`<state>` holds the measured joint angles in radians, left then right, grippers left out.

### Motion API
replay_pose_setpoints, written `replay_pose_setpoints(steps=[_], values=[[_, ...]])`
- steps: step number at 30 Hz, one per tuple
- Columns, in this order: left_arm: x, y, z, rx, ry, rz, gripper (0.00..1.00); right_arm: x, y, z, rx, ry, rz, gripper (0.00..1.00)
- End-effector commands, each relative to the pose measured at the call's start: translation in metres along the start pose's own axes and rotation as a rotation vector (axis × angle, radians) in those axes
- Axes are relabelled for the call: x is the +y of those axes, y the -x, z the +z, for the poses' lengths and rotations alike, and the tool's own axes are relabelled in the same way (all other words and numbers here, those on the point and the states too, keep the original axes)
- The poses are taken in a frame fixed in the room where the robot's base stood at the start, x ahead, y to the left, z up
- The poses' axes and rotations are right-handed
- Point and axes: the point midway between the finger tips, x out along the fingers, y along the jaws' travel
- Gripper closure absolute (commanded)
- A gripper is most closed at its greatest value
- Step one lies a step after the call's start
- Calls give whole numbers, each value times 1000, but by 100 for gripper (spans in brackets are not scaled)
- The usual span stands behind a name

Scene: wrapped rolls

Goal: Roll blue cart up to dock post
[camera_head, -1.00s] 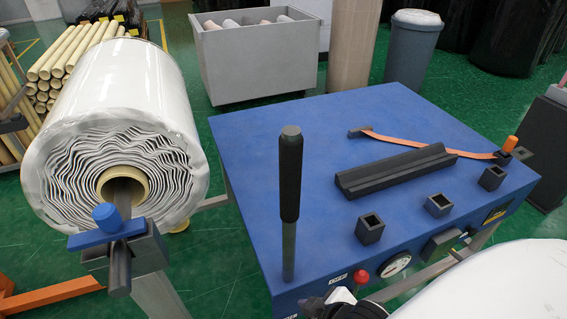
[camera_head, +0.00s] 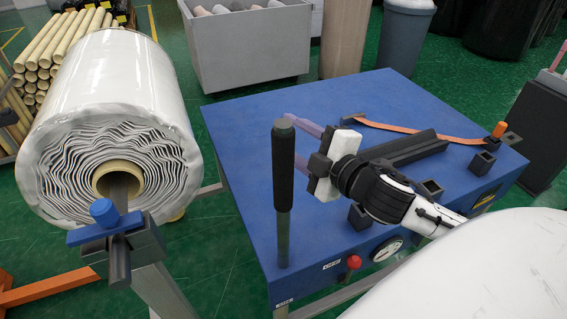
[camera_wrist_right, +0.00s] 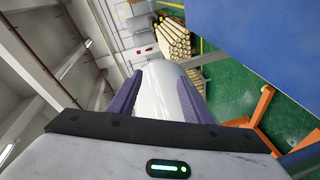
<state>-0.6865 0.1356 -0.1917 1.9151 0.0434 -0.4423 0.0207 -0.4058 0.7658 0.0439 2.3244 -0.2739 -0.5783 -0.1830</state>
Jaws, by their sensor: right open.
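The blue cart (camera_head: 240,130) stands in front of me with a flat blue top. An upright handle with a black grip (camera_head: 283,170) rises at its near left corner. My right gripper (camera_head: 298,140) reaches in from the right above the cart top, its fingers pointing left close to the black grip. Its jaws are open; the right wrist view (camera_wrist_right: 158,92) shows no handle between the purple fingers, only the white roll beyond. I cannot tell whether the fingers touch the grip. My left gripper is out of view. I cannot identify a dock post for certain.
A large white wrapped roll (camera_head: 120,85) sits on a stand at the left, with a blue clamp (camera_head: 104,212) on its spindle. A grey bin (camera_head: 250,50) stands behind the cart. A black block (camera_head: 405,148) and an orange strap (camera_head: 420,138) lie on the top.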

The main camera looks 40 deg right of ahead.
Motion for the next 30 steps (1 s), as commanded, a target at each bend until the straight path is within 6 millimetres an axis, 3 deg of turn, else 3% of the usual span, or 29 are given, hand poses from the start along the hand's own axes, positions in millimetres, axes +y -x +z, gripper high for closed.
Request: replay_pose_setpoints(steps=[1, 4, 7, 9, 11, 14, 18, 24, 30], values=[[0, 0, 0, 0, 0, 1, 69, 37, -8, -25, 130, 167, 71, 55], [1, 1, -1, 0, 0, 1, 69, 86, -4, -86, 408, 503, 184, 55], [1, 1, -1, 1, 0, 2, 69, 105, 15, -140, 675, 845, 248, 55], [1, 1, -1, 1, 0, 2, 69, 104, 34, -167, 857, 1088, 262, 55], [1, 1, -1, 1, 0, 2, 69, 98, 52, -180, 1012, 1302, 249, 55], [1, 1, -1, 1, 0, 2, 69, 84, 81, -180, 1260, 1652, 167, 55], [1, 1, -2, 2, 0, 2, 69, 79, 110, -150, 1513, 2019, -28, 55], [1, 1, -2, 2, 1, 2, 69, 93, 132, -116, 1677, 2256, -259, 55], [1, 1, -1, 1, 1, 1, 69, 90, 136, -106, 1720, 2304, -332, 55]])
